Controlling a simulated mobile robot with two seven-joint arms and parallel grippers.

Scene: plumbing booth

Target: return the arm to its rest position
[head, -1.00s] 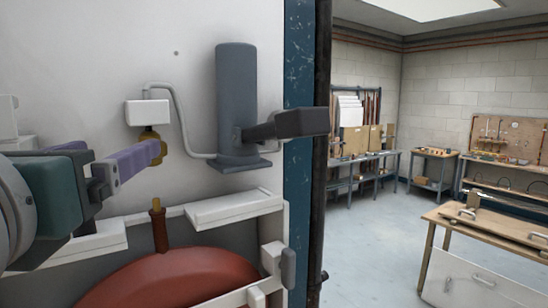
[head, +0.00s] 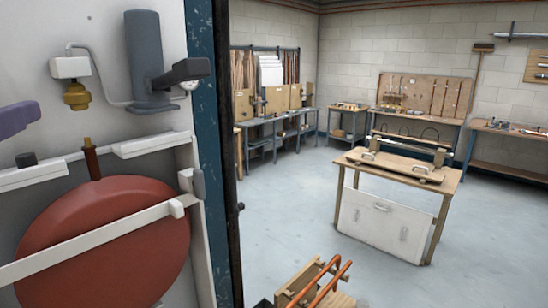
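Only a purple finger of my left gripper (head: 17,118) shows, at the left edge of the head view. The rest of that gripper and arm is out of view, so I cannot tell whether it is open or shut. The finger appears apart from the brass fitting (head: 76,96), which hangs under a small white box (head: 70,67) on the wall panel.
A red round tank (head: 110,240) sits below, behind white rails. A workbench (head: 440,185) and a wooden rack with copper pipes (head: 320,285) stand right; grey floor between is clear.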

